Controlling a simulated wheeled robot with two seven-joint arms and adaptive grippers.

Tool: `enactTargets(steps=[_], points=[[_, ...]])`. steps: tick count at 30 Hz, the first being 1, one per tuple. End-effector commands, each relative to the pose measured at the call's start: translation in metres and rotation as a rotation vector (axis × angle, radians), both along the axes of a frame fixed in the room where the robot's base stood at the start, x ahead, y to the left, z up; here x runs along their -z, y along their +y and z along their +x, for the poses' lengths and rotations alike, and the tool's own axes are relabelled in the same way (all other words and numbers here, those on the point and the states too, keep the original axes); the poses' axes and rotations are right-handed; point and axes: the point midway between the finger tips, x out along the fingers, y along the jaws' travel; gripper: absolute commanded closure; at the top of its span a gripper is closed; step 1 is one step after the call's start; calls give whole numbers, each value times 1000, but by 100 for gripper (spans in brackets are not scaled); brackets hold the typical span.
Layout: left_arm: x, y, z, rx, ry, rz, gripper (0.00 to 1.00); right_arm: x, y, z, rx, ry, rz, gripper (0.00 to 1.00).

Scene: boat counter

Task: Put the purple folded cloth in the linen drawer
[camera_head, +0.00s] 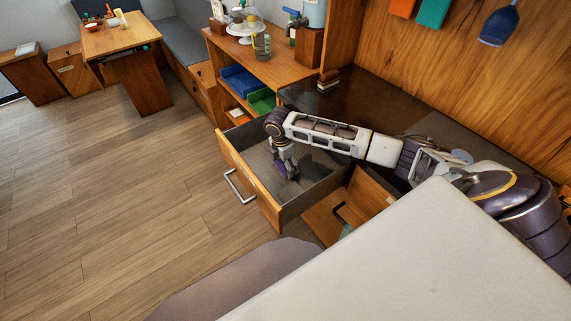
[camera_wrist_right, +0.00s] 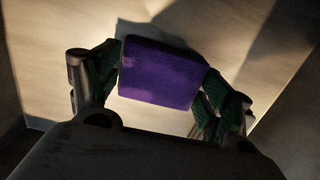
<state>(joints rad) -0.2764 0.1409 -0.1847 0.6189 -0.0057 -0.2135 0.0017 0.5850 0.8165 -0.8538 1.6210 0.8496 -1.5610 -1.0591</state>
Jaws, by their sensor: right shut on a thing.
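The purple folded cloth (camera_wrist_right: 158,72) is between the two fingers of my right gripper (camera_head: 287,169) in the right wrist view. The gripper is shut on it at its left and right sides. In the head view the gripper points down inside the open linen drawer (camera_head: 249,179), and the cloth is too small there to make out clearly. Pale drawer floor (camera_wrist_right: 55,35) shows around the cloth in the wrist view. I cannot tell whether the cloth touches the floor. My left gripper is not in view.
The dark countertop (camera_head: 350,100) is behind. A shelf unit with blue cloths (camera_head: 241,82) and green cloths (camera_head: 262,101) stands beyond. The wooden floor (camera_head: 110,210) at left is clear.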

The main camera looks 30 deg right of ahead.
Motion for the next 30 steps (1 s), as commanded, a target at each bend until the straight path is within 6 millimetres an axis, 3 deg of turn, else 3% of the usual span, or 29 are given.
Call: enactTargets(steps=[12, 13, 17, 30], points=[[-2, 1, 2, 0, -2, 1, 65, 2, 0, 0, 0, 1, 0, 39], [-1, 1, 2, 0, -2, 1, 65, 2, 0, 0, 0, 0, 0, 16], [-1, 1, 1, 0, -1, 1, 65, 2, 0, 0, 0, 0, 0, 0], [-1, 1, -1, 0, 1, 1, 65, 1, 0, 0, 0, 0, 0, 0]])
